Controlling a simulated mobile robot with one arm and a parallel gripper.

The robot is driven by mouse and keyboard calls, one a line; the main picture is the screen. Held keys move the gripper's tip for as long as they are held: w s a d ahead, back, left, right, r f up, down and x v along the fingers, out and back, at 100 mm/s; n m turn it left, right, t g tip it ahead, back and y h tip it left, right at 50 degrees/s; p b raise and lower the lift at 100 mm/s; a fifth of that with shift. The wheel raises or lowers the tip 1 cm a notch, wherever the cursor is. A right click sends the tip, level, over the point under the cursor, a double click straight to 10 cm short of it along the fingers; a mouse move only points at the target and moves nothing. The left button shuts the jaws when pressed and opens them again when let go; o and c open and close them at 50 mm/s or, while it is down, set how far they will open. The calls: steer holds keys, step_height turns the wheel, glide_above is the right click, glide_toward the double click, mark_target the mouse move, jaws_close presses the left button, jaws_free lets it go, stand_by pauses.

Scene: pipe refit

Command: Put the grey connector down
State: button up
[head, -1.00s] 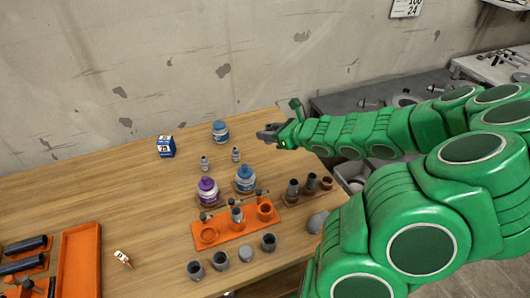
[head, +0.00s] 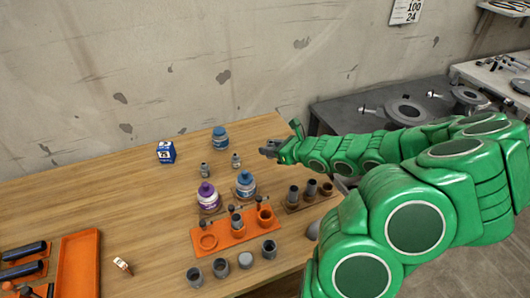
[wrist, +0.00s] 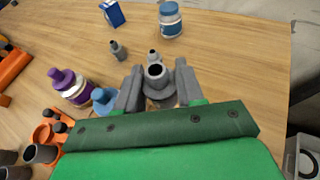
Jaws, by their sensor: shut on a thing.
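My gripper (wrist: 158,85) is shut on a grey connector (wrist: 156,76), a short hollow piece with its dark open end facing the wrist camera. In the head view my gripper (head: 268,150) is over the right part of the wooden table, to the right of the small bottles; the held connector is hard to make out there. The gap between the connector and the table cannot be told. Other grey connectors (head: 270,249) stand in a row at the table's front. An orange holder (head: 208,241) carries a grey piece in its middle.
Purple-capped (head: 208,198) and blue-capped (head: 245,185) bottles stand left of my gripper. A blue jar (head: 220,138), small grey bottles (head: 205,169) and a blue box (head: 166,151) stand farther back. A wooden rack (head: 310,198) is at the right edge. Bare tabletop lies at the back left.

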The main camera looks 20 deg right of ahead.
steer(key=w+d+f, duration=0.2)
steer(key=w+f, duration=0.1)
steer(key=w, duration=0.4)
glide_above(265, 158)
steer(key=s, duration=0.1)
step_height(265, 158, down, 4)
steer(key=shift+s+a+f, duration=0.1)
steer(key=shift+a, duration=0.05)
steer(key=shift+w+f, duration=0.55)
steer(key=shift+f, duration=0.2)
steer(key=shift+w+f, duration=0.15)
steer(key=shift+f, duration=0.15)
steer(key=shift+d+f, duration=0.2)
steer(key=shift+f, duration=1.1)
steer(key=shift+f, duration=0.1)
steer(key=o, duration=1)
